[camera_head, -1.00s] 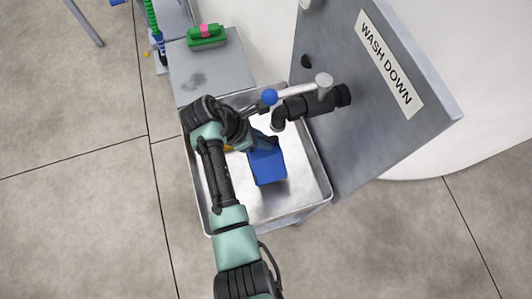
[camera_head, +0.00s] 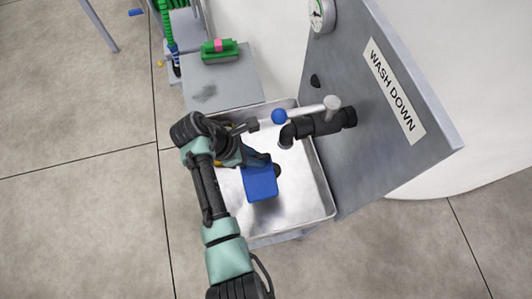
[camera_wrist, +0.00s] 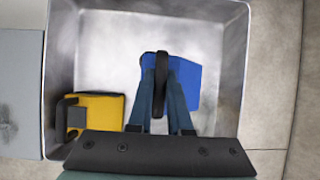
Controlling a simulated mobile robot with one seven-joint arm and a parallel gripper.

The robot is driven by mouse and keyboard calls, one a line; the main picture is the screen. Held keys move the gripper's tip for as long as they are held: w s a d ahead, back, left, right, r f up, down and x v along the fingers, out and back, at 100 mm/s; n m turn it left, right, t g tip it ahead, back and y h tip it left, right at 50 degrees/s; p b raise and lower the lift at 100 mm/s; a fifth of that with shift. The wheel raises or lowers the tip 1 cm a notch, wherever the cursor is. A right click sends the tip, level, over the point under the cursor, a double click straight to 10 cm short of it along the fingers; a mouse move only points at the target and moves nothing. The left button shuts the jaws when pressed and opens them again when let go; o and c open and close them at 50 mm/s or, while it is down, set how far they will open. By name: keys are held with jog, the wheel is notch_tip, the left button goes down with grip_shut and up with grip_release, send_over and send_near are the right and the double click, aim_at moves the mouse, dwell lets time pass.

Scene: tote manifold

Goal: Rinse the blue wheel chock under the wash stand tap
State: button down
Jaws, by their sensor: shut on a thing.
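The blue wheel chock (camera_head: 260,184) is held over the steel wash basin (camera_head: 328,197), left of and nearer than the tap's mouth in the head view. My gripper (camera_wrist: 160,85) is shut on its black handle; the blue body (camera_wrist: 186,82) shows between and right of the fingers in the wrist view. In the head view my wrist partly hides the fingers. The black tap (camera_head: 318,124) comes out of the grey panel, and its lever ends in a blue ball (camera_head: 279,116). I see no water at its mouth.
A yellow object with a black handle (camera_wrist: 100,110) lies at the basin's left side. The "WASH DOWN" panel (camera_head: 350,170) stands right of the basin. Open floor lies left.

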jog(key=s+a+r+p, duration=0.1)
jog(key=s+a+r, duration=0.1)
jog(key=a, duration=0.7)
jog(key=shift+s+a+p, duration=0.35)
jog(key=shift+s+p, duration=0.05)
jog(key=shift+s, duration=0.15)
jog(key=shift+r, duration=0.1)
